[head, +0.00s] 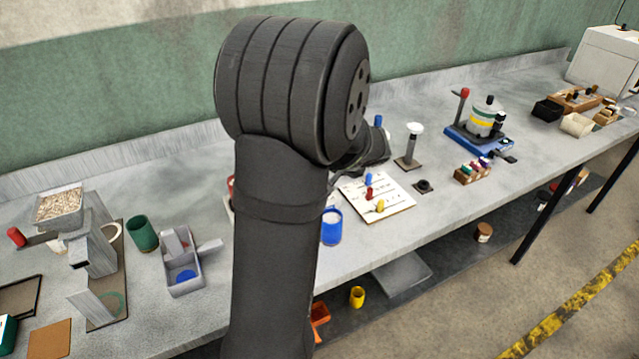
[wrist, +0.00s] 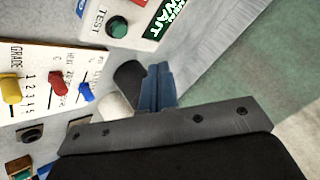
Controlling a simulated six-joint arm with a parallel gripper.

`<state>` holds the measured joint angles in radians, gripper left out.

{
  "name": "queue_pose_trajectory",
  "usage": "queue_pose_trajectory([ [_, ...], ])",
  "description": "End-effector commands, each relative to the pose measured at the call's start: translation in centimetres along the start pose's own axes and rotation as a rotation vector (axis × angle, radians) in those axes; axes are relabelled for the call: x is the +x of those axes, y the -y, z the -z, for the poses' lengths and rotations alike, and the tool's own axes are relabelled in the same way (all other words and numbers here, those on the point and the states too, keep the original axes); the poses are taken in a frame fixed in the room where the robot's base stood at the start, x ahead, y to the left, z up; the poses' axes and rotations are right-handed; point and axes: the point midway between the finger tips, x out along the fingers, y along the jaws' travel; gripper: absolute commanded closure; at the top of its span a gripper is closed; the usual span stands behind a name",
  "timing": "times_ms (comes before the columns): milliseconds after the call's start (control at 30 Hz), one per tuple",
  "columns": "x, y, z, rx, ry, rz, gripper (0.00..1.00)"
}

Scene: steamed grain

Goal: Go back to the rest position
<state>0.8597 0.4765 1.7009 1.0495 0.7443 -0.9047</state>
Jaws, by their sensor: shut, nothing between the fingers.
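My gripper (wrist: 157,88) shows in the wrist view as two blue fingers pressed together with nothing between them. In the head view my dark arm rises through the middle of the picture and hides most of the gripper end. The gripper end is over the bench, near the white grade board (head: 401,207). That board also shows in the wrist view (wrist: 62,62), with yellow, red and blue pegs on it. Beside the fingers in the wrist view are a dark cylinder and a whitish one, partly hidden.
A white-topped post (head: 414,130) stands behind the board. A blue cup (head: 331,228) stands close to my arm. A blue-based machine (head: 482,125) is farther right. A panel with a green button (wrist: 117,27) is near the fingers. A grain tray (head: 60,207) stands at left.

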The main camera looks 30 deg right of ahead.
Motion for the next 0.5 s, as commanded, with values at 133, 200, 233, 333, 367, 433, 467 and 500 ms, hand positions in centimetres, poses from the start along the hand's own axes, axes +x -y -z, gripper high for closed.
queue_pose_trajectory([
  [133,0.6,-0.5,-0.5,0.001,0.003,0.001,1.00],
  [200,1.3,-0.9,-1.0,0.003,0.004,0.001,1.00],
  [233,1.6,-1.2,-1.3,0.004,0.004,0.000,1.00],
  [333,0.4,-0.2,-0.2,-0.004,-0.003,0.000,1.00],
  [367,0.0,0.1,0.1,-0.005,-0.004,0.000,1.00],
  [433,-0.7,0.6,0.6,-0.004,-0.003,0.000,1.00],
  [467,-1.0,0.8,0.8,-0.003,-0.003,0.000,1.00],
  [500,-1.4,1.1,1.0,-0.003,-0.002,0.000,1.00],
])
